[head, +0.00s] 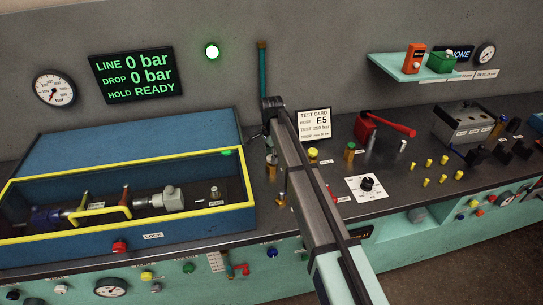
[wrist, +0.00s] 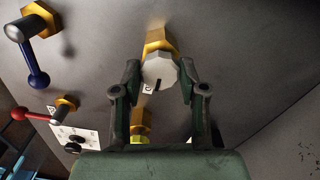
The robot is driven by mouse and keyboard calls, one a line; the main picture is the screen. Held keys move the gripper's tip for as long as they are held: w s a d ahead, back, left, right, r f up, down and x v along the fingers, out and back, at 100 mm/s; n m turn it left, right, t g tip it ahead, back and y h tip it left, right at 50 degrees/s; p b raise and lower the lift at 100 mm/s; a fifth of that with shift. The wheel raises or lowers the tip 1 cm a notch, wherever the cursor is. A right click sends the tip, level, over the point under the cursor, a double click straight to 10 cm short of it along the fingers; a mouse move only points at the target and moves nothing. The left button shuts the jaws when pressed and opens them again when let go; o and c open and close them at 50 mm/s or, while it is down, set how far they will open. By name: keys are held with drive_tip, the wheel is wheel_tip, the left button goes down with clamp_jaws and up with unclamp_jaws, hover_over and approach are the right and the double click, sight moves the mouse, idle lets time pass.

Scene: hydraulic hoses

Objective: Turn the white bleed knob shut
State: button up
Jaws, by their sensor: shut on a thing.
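The white bleed knob (wrist: 160,70) is in the upper middle of the wrist view, mounted on a brass hex fitting (wrist: 158,42). A small dark mark shows on its face, with a small white label marked C beside it. My gripper (wrist: 160,76) has one dark finger on each side of the knob and is shut on it. In the head view my arm reaches from the lower right to the bench middle. The knob cannot be made out there; my arm covers that area.
In the wrist view, a blue-handled lever (wrist: 36,65) and a red-handled lever (wrist: 30,115) lie to the left. In the head view, a yellow-edged test box (head: 130,228) stands left, a test card (head: 314,124) behind. The display (head: 136,72) reads 0 bar, hold ready.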

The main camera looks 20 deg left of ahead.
drive_tip(key=shift+f, duration=0.1)
drive_tip(key=n+b, duration=0.1)
drive_tip(key=n, duration=0.3)
drive_tip(key=shift+f+b, duration=0.1)
drive_tip(key=shift+b, duration=0.2)
drive_tip(key=n+b, duration=0.1)
drive_tip(key=n, duration=0.4)
drive_tip(key=n+b, duration=0.1)
drive_tip(key=n, duration=0.3)
drive_tip(key=shift+n, duration=0.4)
drive_tip(key=shift+n+b, duration=0.45)
drive_tip(key=shift+n, duration=1.45)
drive_tip(key=o, duration=1.1)
drive_tip(key=shift+o, duration=0.2)
drive_tip(key=shift+r, duration=0.25)
